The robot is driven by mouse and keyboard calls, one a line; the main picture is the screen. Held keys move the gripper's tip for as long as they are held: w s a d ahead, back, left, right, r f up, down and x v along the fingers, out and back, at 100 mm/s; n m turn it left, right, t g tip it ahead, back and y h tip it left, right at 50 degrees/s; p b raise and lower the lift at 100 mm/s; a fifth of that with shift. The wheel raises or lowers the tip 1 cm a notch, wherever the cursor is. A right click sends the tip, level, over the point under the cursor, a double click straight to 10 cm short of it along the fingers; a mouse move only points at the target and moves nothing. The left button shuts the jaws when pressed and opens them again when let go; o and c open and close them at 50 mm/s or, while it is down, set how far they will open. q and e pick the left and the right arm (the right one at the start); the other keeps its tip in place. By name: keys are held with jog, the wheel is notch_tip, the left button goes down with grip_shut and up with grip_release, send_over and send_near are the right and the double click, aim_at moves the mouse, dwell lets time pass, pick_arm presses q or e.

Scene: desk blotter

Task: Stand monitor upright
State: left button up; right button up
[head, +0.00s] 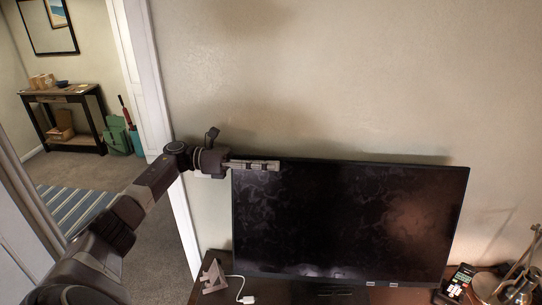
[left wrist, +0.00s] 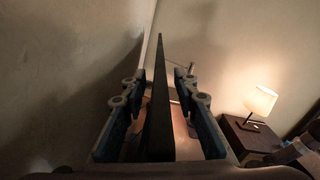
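The monitor (head: 345,220) is a wide black screen standing on the desk, its face toward me in the head view. It looks upright or nearly so; its exact tilt is hard to tell. My left gripper (head: 272,165) is at its top left corner. In the left wrist view the monitor's thin dark edge (left wrist: 160,105) runs between the two blue-grey fingers of my left gripper (left wrist: 160,88). Gaps show on both sides of the edge, so the gripper is open around it. My right gripper is not in view.
The dark desk (head: 212,297) holds a small grey angular object (head: 213,277) and a white cable plug (head: 246,298) at left. A black phone (head: 461,279) and a metal lamp (head: 520,280) stand at right. The wall is close behind the monitor.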

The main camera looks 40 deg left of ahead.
pick_arm(q)
jog(key=shift+d, duration=0.2)
jog(key=shift+c, duration=0.3)
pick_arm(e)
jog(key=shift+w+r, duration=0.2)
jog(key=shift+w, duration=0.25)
pick_arm(q)
grip_shut()
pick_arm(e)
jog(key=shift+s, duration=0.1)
